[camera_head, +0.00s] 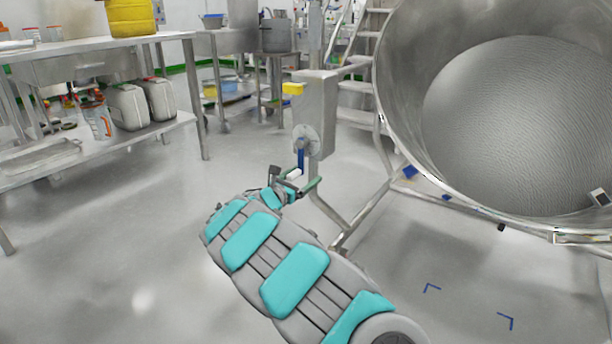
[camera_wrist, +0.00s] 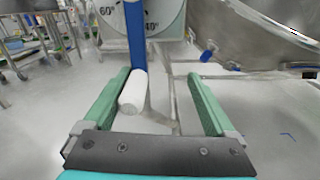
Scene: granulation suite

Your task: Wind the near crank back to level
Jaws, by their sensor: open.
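The near crank has a blue arm (camera_head: 301,156) that hangs down from a round dial on a grey post box. Its white handle (camera_head: 294,174) sticks out at the lower end. In the wrist view the blue arm (camera_wrist: 135,50) rises to the dial (camera_wrist: 155,18), marked 60° and 40°, and the white handle (camera_wrist: 133,92) lies between the two green fingers, nearer the left one. My gripper (camera_wrist: 160,85) is open around the handle, with a wide gap on the right. In the head view my gripper (camera_head: 294,185) is partly hidden by my arm.
A large tilted steel drum (camera_head: 400,90) stands right of the crank box (camera_head: 316,95) on a tubular frame (camera_head: 357,218). A steel bench (camera_head: 85,45) with containers stands at left. Another blue part (camera_head: 410,172) shows by the drum.

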